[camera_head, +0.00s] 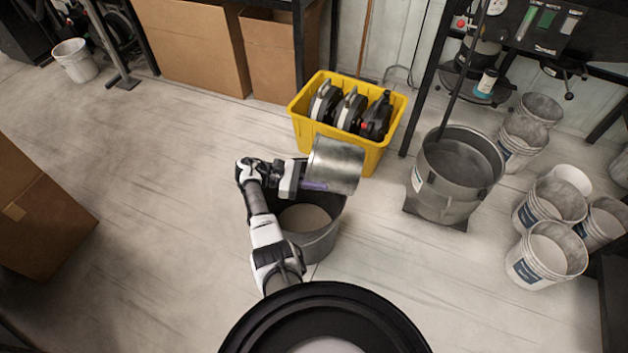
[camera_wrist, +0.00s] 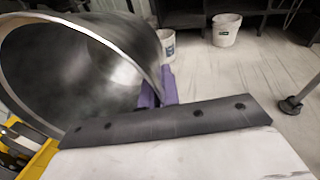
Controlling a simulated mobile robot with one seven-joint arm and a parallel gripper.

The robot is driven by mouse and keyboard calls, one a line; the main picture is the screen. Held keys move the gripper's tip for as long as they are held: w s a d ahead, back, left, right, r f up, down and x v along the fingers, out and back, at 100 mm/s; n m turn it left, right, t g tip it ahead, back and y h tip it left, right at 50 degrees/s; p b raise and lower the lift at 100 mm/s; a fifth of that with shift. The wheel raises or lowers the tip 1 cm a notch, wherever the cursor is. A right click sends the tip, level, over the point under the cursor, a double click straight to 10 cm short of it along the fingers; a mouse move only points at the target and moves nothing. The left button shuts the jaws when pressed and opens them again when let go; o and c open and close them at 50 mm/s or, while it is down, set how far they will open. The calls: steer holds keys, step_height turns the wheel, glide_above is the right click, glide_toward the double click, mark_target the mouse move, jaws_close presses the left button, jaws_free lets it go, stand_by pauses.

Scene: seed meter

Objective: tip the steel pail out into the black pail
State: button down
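The steel pail (camera_head: 337,167) is in my gripper (camera_head: 314,186), above the far part of the black pail (camera_head: 322,244). The purple fingers are shut on the steel pail's wall at the rim. In the wrist view the steel pail (camera_wrist: 75,75) is tilted, with its mouth and bare-looking grey inner wall in sight. The purple fingers (camera_wrist: 160,87) are at its rim there. I see no contents in it, but its deepest part is not clear. The black pail stands upright on the floor, with a pale, level surface inside. The steel pail and my arm partly hide its rim.
A yellow crate (camera_head: 311,128) with several dark machine parts stands close behind the steel pail. A large grey drum (camera_head: 438,196) stands to the right. Several white buckets (camera_head: 540,262) are farther right. The floor at left is clear up to a cardboard box (camera_head: 40,235).

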mark_target(330, 186)
steer(key=shift+s+d+r+y+p, duration=0.1)
steer(key=shift+d+r+y+p, duration=0.45)
steer(key=shift+p, duration=0.55)
steer(key=d+y+p, duration=0.1)
steer(key=y+p, duration=0.2)
steer(key=y, duration=0.1)
steer(key=d+y+p, duration=0.1)
steer(key=y+p, duration=0.1)
steer(key=shift+s+d+m+t+p, duration=0.15)
steer(key=shift+d+m+t+p, duration=0.15)
steer(key=y, duration=0.1)
steer(key=d+y, duration=0.1)
steer(key=shift+r+y, duration=0.1)
steer(key=shift+y, duration=0.25)
steer(key=p, duration=0.3)
steer(key=shift+a+r+y, duration=0.1)
steer(key=shift+r+y, duration=0.25)
steer(key=shift+y, duration=0.05)
steer(key=y+p, duration=0.3)
steer(key=shift+a+t, duration=0.15)
steer(key=shift+t, duration=0.15)
steer(key=shift+a+f+y+p, duration=0.2)
steer(key=shift+y+p, duration=0.2)
steer(key=shift+y, duration=0.3)
steer(key=shift+a+f+y+p, duration=0.15)
steer(key=shift+y+p, duration=0.25)
steer(key=shift+y, duration=0.3)
steer(key=shift+d, duration=0.1)
